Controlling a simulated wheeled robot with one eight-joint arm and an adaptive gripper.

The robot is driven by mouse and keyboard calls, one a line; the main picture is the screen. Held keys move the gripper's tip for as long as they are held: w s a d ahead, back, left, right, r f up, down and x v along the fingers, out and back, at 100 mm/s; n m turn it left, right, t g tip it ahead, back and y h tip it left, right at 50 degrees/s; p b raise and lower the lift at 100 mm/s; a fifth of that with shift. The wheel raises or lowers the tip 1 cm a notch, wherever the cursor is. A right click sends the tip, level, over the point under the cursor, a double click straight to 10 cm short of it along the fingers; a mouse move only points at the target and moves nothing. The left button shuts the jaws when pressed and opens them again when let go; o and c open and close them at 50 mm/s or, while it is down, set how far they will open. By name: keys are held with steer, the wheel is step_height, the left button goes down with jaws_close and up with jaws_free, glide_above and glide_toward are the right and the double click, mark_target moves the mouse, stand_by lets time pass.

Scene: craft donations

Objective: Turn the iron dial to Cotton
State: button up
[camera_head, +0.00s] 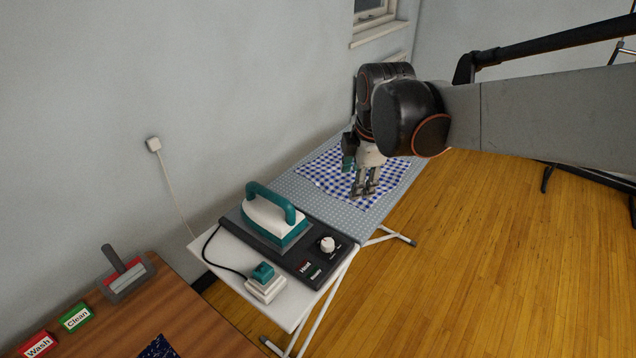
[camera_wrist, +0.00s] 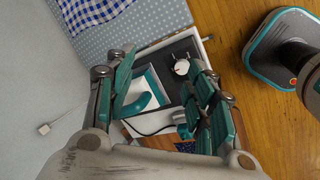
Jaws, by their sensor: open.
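The iron (camera_head: 272,214), white with a teal handle and base, sits on a dark panel (camera_head: 312,248) at the near end of the ironing board. The dial (camera_head: 327,244) is a white round knob on this panel, right of the iron; its setting marks are too small to read. The dial also shows in the wrist view (camera_wrist: 181,67), between my fingers and nearer the right one. My gripper (camera_head: 364,190) is open and empty. It is above the checked cloth on the board, apart from the dial. In the wrist view my fingers (camera_wrist: 160,90) partly cover the iron (camera_wrist: 148,90).
A blue checked cloth (camera_head: 317,168) lies on the dotted ironing board (camera_head: 293,186). A white-and-teal switch block (camera_head: 265,284) stands left of the panel's near end. A wooden table (camera_head: 190,312) with Wash (camera_head: 37,345) and Clean (camera_head: 76,317) blocks is at lower left. The wall rises behind; open floor lies right.

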mark_target(328, 242)
steer(key=s+a+f+n+g+p, duration=0.1)
steer(key=a+f+n+g+p, duration=0.1)
steer(key=a+f+n+g, duration=0.45)
steer(key=f+t+b, duration=0.1)
steer(key=f, duration=0.3)
steer(key=f+n+t+b, duration=0.1)
steer(key=f+b, duration=0.1)
steer(key=f, duration=0.2)
steer(key=f+t+b, duration=0.1)
steer(key=f, duration=0.3)
steer(key=shift+s+d+f+n+h+b, duration=0.1)
steer(key=shift+d+f+n+h+b, duration=0.1)
steer(key=shift+f+n+h+b, duration=0.15)
steer(key=c, duration=1.1)
